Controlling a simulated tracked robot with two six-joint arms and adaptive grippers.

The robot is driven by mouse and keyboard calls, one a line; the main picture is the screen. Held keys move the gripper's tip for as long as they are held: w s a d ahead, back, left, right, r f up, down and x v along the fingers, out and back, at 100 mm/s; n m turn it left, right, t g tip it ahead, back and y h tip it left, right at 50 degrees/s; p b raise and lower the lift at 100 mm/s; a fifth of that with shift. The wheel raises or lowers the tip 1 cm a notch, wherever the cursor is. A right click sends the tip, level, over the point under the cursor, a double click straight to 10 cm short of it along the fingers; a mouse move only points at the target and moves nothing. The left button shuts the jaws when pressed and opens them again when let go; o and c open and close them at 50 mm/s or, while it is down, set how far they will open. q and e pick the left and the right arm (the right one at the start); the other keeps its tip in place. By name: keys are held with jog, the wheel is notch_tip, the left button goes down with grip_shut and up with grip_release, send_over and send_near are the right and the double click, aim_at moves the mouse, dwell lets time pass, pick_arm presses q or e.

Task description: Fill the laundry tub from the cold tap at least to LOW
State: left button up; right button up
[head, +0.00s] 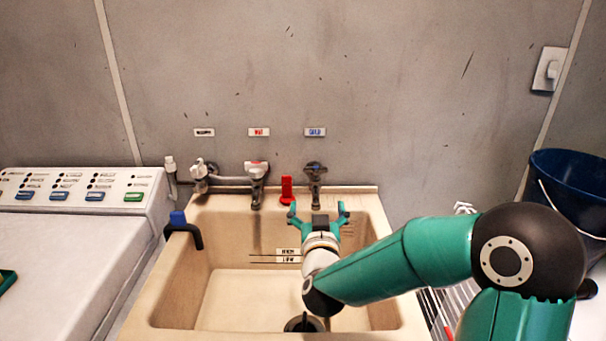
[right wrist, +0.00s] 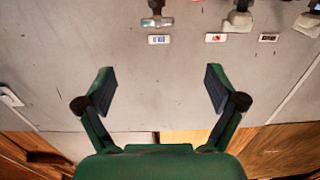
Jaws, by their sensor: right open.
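The beige laundry tub (head: 170,280) stands in front of the wall, with lines and a small level label (head: 288,256) on its back wall. I see no water in it. The cold tap (head: 315,172) has a blue-marked top and sits under a blue-lettered label (head: 315,132). No stream shows below it. It also shows in the right wrist view (right wrist: 157,18). My right gripper (head: 318,212) is open and empty, just in front of and below the cold tap, apart from it. A black round piece (head: 303,323) lies at the tub floor's front. My left gripper is out of view.
The hot tap (head: 257,178) and another tap (head: 201,174) stand left of the cold tap. A red upright piece (head: 287,190) stands between hot and cold. A black hook-shaped hose (head: 194,234) hangs over the left rim. A blue bucket (head: 567,185) stands right.

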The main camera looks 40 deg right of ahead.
aim_at(316, 172)
jog(key=p+x, duration=0.3)
jog(key=x, duration=1.4)
jog(key=shift+s+d+p, duration=0.1)
jog(key=shift+s+p, duration=0.05)
jog(key=shift+p, duration=0.2)
jog(key=shift+r, duration=0.1)
jog(key=shift+c, duration=0.2)
